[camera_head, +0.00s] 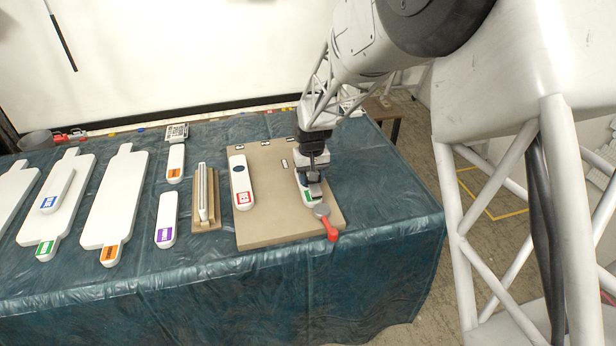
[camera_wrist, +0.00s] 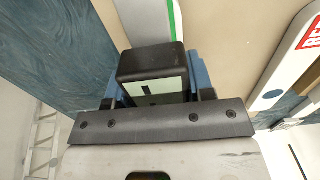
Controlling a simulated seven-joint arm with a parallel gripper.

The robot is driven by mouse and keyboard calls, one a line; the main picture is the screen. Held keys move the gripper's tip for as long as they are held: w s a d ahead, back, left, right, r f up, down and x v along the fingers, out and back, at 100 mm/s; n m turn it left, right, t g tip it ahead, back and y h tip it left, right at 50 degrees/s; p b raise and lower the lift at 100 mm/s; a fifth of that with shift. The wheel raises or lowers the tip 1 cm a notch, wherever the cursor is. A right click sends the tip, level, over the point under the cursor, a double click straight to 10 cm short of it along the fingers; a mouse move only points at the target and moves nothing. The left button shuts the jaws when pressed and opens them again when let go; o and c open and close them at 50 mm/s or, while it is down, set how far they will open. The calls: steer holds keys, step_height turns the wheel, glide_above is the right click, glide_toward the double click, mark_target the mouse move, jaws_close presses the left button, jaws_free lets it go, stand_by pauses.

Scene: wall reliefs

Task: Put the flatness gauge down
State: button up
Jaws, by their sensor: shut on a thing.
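My gripper (camera_head: 313,174) is over the right part of the tan board (camera_head: 268,224), pointing down. Its blue fingers are shut on the flatness gauge, a dark block with a pale green face in the wrist view (camera_wrist: 152,64). In the head view the gauge is mostly hidden by the fingers. It is just over a white bar with a green label (camera_head: 308,199), which also shows in the wrist view (camera_wrist: 146,16). I cannot tell whether the gauge touches the bar.
A white bar with a red label (camera_head: 241,182) lies left on the board. A red-handled clamp (camera_head: 328,224) is at its front right edge. Further left are a slotted holder (camera_head: 206,196), labelled bars (camera_head: 167,216) and white paddle plates (camera_head: 115,200). Table cloth at right is clear.

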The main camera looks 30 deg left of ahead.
steer(key=shift+w+a+f, duration=0.15)
steer(key=shift+w+a, duration=1.25)
steer(key=shift+w, duration=0.1)
steer(key=shift+f, duration=0.1)
steer(key=shift+f, duration=1.65)
steer(key=shift+f, duration=0.15)
steer(key=o, duration=1)
steer(key=shift+r, duration=6.15)
